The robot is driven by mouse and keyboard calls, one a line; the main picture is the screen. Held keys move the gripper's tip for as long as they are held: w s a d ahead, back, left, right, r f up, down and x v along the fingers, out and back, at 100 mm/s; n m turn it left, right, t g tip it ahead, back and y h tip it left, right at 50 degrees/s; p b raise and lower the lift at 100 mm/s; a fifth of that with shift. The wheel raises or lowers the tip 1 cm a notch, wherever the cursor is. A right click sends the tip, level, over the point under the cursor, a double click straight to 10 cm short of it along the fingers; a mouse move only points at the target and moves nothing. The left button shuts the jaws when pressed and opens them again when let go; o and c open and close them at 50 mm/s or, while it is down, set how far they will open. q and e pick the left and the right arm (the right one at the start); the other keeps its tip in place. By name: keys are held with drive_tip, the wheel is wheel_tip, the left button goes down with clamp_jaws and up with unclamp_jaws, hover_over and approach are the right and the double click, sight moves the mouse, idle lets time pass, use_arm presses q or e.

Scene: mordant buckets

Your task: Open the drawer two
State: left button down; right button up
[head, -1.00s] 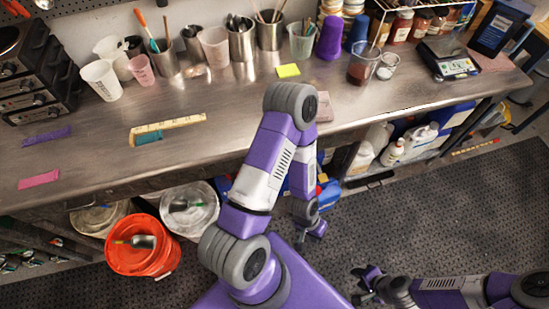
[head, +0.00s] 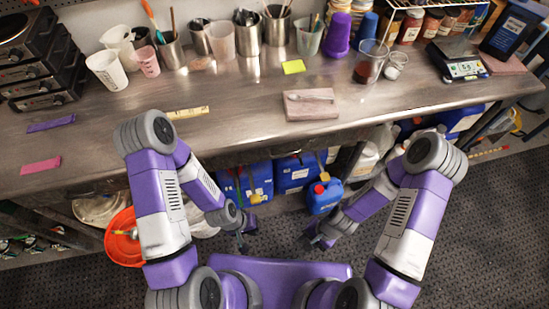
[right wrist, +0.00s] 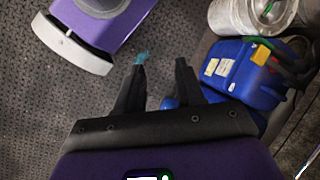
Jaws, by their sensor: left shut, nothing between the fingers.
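No drawer can be clearly told apart in these views. The front below the steel workbench (head: 245,128) is dark and partly hidden by my arms. My left gripper (head: 245,240) is low in front of the bench, shut and empty, over the dark floor near the blue jugs. My right gripper (head: 314,238) is low to its right, near a small blue jug with a red cap (head: 325,196). In the right wrist view my right gripper (right wrist: 161,64) shows two fingers apart with nothing between them.
Blue jugs (head: 247,182) stand under the bench, with an orange bucket (head: 122,240) at the left. On the bench are a pinkish slab (head: 310,110) with a spoon, a yellow note (head: 293,67), cups and a scale (head: 459,66). The floor (head: 480,230) at right is clear.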

drive_tip(key=w+a+f+m+y+b, duration=0.1)
drive_tip(key=w+a+m+y+b, duration=0.15)
drive_tip(key=a+m+y, duration=0.4)
drive_tip(key=w+a+f+m+y+b, duration=0.2)
drive_tip(key=a+m+b, duration=0.2)
drive_tip(key=m, duration=0.6)
drive_tip(key=w+d+r+m+t+b, duration=0.1)
drive_tip(key=w+d+m+t+b, duration=0.2)
drive_tip(key=w+m+t, duration=0.65)
drive_tip(key=w+d+r+m+t+b, duration=0.15)
drive_tip(key=w+d+m+t, duration=0.4)
drive_tip(key=w+m, duration=0.7)
drive_tip(key=w+a+r+t+b, duration=0.1)
drive_tip(key=w+a+b, duration=0.1)
drive_tip(key=w+a, duration=0.3)
drive_tip(key=shift+w+a+r, duration=0.15)
drive_tip(key=shift+w+a, duration=0.25)
drive_tip(key=shift+a, duration=0.25)
drive_tip(key=shift+n, duration=0.25)
clamp_jaws()
